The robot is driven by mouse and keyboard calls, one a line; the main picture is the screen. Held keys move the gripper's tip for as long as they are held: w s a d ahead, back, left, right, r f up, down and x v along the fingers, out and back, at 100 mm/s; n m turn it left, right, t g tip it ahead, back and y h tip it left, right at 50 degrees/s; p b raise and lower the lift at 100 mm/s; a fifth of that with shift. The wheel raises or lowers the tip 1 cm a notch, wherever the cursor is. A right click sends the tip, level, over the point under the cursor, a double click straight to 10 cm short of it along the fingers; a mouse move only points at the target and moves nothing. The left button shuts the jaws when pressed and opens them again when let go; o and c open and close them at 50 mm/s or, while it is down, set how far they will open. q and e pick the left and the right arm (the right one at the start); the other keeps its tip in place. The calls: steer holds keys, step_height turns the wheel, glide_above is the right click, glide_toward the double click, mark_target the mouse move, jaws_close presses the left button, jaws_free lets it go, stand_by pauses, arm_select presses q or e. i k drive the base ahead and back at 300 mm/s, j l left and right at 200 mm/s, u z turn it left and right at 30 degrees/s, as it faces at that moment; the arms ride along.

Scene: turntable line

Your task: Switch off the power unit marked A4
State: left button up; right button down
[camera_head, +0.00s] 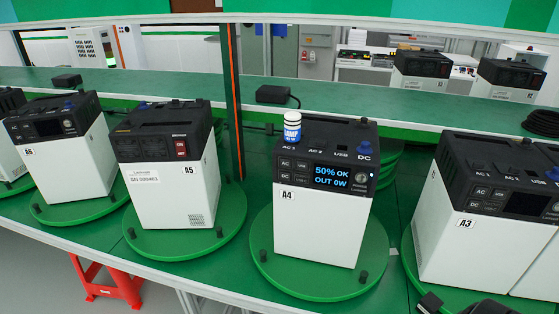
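The power unit marked A4 (315,226) stands upright on a green round turntable (318,290), its black control panel facing me. Its screen (330,177) is lit and reads "50% OK" and "OUT 0W". A round button (361,179) sits right of the screen, with a small bright spot beside it. Smaller buttons marked AC, DC and USB-C are left of the screen. A small white and blue bottle (292,128) stands on the unit's top at the left, near the AC sockets. Neither of my grippers shows in the head view.
Unit A5 (168,200), turned to show a red switch, and unit A6 (62,160) stand on turntables to the left. Unit A3 (470,235) is at the right. An upright post (234,100) stands behind A4.

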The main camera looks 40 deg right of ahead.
mark_target(361, 177)
steer(key=z, duration=1.5)
